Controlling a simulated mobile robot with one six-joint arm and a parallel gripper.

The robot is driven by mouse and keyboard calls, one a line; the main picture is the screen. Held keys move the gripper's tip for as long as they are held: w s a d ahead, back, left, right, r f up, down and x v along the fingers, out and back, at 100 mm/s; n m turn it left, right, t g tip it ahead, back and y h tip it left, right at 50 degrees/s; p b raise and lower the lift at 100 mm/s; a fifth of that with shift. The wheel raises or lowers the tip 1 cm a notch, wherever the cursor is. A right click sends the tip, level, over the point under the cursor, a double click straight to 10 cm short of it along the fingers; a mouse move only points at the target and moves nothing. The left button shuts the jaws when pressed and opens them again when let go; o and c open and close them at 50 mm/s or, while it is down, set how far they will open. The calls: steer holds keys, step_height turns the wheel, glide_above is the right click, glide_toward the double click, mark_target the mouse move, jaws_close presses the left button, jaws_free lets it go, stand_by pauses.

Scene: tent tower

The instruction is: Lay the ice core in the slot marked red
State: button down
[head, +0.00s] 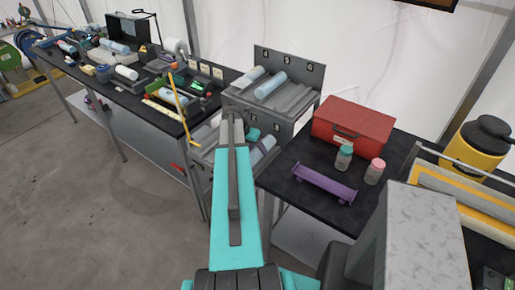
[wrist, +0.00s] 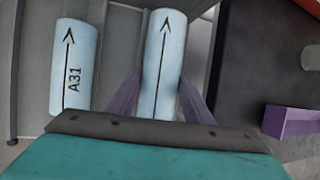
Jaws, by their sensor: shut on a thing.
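My gripper (wrist: 160,100) has its purple fingers on both sides of a pale blue ice core (wrist: 165,62) with a black arrow, and is shut on it. A second ice core (wrist: 75,65), marked A31, lies parallel to its left, with a gap between. The grey two-tier rack (head: 303,95) stands ahead in the head view. Two cores (head: 270,85) lie on its upper tier, with bare room to their right. The held core appears to be at the lower tier (head: 265,148), partly hidden by my arm. I cannot make out a red slot mark.
A cluttered long bench (head: 140,88) stands at left.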

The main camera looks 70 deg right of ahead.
steer(key=shift+f+b, duration=0.5)
steer(key=shift+f, duration=0.95)
steer(key=shift+f, duration=0.15)
steer(key=c, duration=0.8)
jaws_free()
steer(key=shift+b+v, duration=2.1)
steer(key=shift+v, duration=4.8)
